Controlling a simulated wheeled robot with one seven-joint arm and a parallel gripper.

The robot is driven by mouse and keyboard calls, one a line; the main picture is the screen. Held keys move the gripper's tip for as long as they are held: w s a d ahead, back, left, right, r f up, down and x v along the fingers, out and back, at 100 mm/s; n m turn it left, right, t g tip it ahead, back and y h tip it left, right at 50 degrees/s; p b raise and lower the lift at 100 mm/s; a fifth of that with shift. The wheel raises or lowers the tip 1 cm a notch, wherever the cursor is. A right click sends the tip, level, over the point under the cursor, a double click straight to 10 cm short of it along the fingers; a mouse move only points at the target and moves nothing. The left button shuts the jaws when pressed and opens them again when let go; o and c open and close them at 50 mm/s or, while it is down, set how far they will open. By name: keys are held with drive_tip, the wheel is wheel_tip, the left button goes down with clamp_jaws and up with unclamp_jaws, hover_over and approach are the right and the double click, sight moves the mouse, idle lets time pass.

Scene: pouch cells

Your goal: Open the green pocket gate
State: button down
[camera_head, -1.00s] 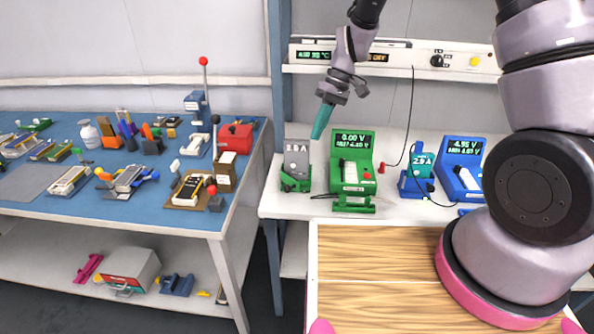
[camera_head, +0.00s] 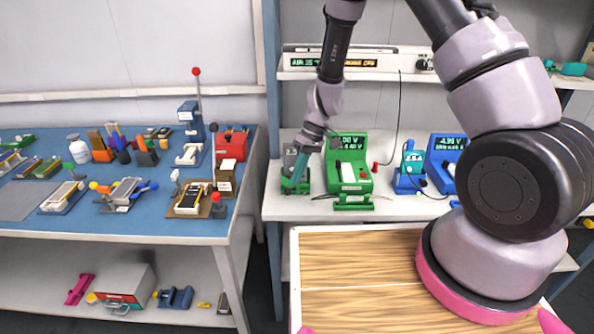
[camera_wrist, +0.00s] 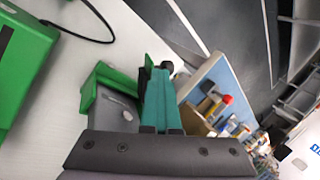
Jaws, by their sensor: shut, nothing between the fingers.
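The green pocket (camera_head: 303,187) stands on the white bench, left of the green tester (camera_head: 348,172). My gripper (camera_head: 295,177) reaches down in front of it with its teal fingers together, hiding much of the pocket and its gate. In the wrist view, the closed fingers (camera_wrist: 158,80) lie along the side of the green pocket (camera_wrist: 97,83), with a grey part (camera_wrist: 116,108) inside it. A small dark knob shows by the fingertips. I cannot tell whether the fingers touch the gate or how far it stands open.
A blue charger (camera_head: 410,172) and another blue unit (camera_head: 447,158) stand further right on the white bench (camera_head: 285,208). Black leads lie between the units. The blue table (camera_head: 150,228) at left holds tools and a lever press. My wooden tray is in front.

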drive_tip(key=shift+s+f, duration=0.2)
drive_tip(key=shift+f, duration=0.15)
